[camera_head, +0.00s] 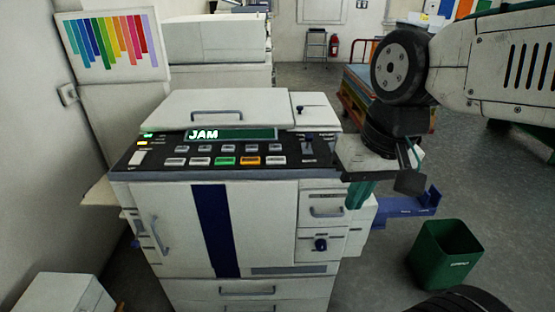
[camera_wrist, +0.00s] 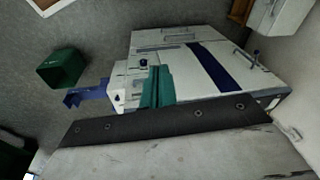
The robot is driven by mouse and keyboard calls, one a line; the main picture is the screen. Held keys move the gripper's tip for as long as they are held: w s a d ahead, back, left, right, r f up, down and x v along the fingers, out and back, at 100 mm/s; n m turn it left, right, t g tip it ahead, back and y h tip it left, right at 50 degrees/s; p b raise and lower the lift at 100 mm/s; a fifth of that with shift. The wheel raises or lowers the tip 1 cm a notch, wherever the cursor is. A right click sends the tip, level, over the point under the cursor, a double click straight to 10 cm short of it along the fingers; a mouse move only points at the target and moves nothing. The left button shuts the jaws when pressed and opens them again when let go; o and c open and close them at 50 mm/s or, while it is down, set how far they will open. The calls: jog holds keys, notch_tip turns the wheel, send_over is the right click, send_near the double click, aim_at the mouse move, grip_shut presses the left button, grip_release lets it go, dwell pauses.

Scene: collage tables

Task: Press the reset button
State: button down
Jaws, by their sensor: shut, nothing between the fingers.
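The front row includes a green button (camera_head: 225,161) and an orange button (camera_head: 250,161). The labels are too small to read, so I cannot tell which is the reset button. My gripper (camera_head: 359,194), with teal fingers, is shut and empty, off the copier's right side and away from the buttons. The wrist view shows the fingers (camera_wrist: 157,88) in front of the copier (camera_wrist: 245,75).
A green bin (camera_head: 444,252) stands on the floor at right. A blue tray (camera_head: 405,206) sticks out from the copier's right side. A wall is close at left, with a colour chart (camera_head: 112,45). A white box (camera_head: 62,293) is at lower left. The space above the panel looks clear.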

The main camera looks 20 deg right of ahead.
jog(key=w+a+m+t+y, duration=0.1)
jog(key=w+a+m+y, duration=0.3)
jog(key=w, duration=0.6)
jog(key=m+t+h, duration=0.1)
jog(key=m+t, duration=0.5)
jog(key=m, duration=1.1)
send_over(279, 161)
notch_tip(279, 161, down, 2)
jog(key=shift+w+f, duration=0.1)
jog(key=shift+f, duration=4.35)
jog(key=shift+f, duration=0.4)
